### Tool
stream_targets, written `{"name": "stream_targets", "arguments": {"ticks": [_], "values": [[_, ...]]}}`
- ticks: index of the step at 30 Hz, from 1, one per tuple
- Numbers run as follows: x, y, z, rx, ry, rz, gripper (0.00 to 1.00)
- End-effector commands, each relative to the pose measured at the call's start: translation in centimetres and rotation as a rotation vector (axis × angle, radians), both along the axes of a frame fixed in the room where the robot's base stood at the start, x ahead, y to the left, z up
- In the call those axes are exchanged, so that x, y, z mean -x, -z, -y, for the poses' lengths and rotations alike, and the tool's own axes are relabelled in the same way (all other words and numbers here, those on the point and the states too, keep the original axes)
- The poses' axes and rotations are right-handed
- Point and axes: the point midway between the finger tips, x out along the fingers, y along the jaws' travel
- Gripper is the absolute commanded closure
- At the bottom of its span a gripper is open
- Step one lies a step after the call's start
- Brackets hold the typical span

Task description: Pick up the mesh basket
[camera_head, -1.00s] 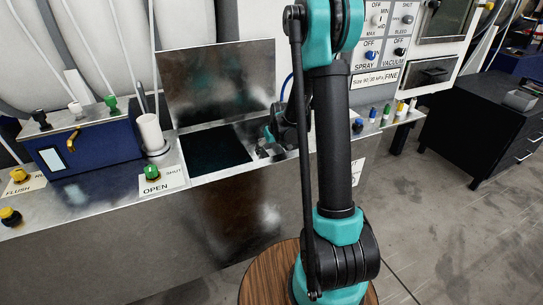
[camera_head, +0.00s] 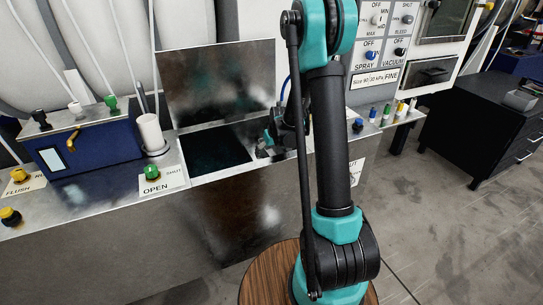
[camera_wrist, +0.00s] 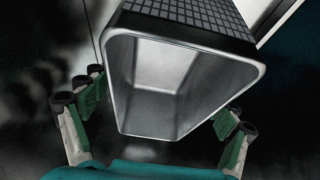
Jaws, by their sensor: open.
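The mesh basket (camera_wrist: 185,22) fills the middle of the wrist view. It is a grey metal bin with a dark grid on its upper side, and its smooth-rimmed open mouth faces the camera. The inside looks empty. My gripper (camera_wrist: 162,112) is open, with one green-padded finger pair at the left of the basket and the other at its right. Gaps show beside the rim, and I cannot tell whether any pad touches. In the head view my gripper (camera_head: 268,143) is small and partly hidden by my arm, at the right end of a dark opening; the basket is not clear there.
A metal bench holds the dark rectangular opening (camera_head: 215,150), with a raised metal lid (camera_head: 218,80) behind it. A blue box (camera_head: 95,150), a white cylinder (camera_head: 151,132) and a green knob (camera_head: 151,172) stand left. A control panel (camera_head: 380,45) is at right.

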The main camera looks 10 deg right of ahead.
Motion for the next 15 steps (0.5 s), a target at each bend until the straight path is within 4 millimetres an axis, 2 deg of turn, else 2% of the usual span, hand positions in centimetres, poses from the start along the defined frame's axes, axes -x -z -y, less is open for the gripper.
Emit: {"name": "stream_targets", "arguments": {"ticks": [7,15], "values": [[0.0,0.01,0.0,0.0,0.0,0.0,0.14],[0.0,0.01,0.0,0.0,0.0,0.0,0.47]]}}
